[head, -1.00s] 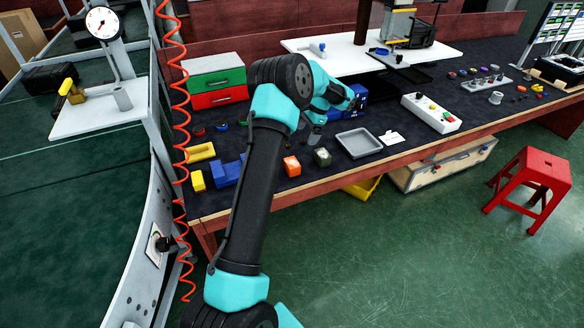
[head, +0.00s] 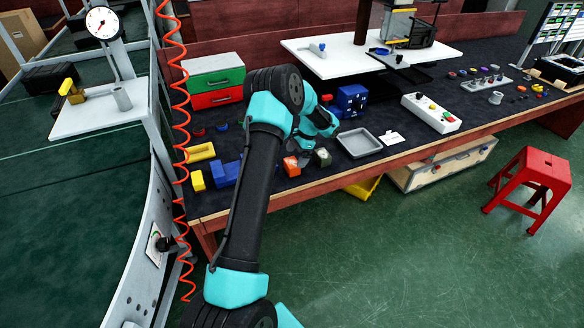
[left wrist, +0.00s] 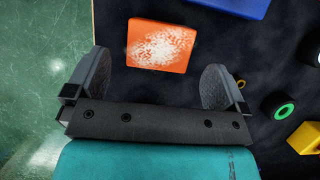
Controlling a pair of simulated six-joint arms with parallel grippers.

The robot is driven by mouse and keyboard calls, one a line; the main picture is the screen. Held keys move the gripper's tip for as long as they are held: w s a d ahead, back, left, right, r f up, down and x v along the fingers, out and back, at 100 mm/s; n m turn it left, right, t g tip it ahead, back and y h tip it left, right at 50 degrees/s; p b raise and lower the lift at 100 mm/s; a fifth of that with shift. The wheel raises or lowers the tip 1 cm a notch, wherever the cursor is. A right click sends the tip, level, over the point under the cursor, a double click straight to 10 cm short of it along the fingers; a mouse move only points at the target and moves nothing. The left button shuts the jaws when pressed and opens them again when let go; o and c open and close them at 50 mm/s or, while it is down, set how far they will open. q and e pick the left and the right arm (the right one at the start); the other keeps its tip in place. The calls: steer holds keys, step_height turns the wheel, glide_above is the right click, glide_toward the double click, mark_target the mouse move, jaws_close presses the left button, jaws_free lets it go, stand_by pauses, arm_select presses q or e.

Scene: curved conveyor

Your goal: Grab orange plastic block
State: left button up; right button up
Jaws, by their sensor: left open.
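My right gripper is not in view.
A blue block (head: 224,174) and yellow blocks (head: 198,181) stand to the left. The bench's wooden front edge (head: 300,187) is near.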

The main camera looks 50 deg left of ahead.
mark_target(293, 162)
arm_select(q)
steer(key=shift+x, duration=2.6)
steer(key=shift+c, duration=0.5)
steer(key=c, duration=0.9)
steer(key=shift+r, duration=0.1)
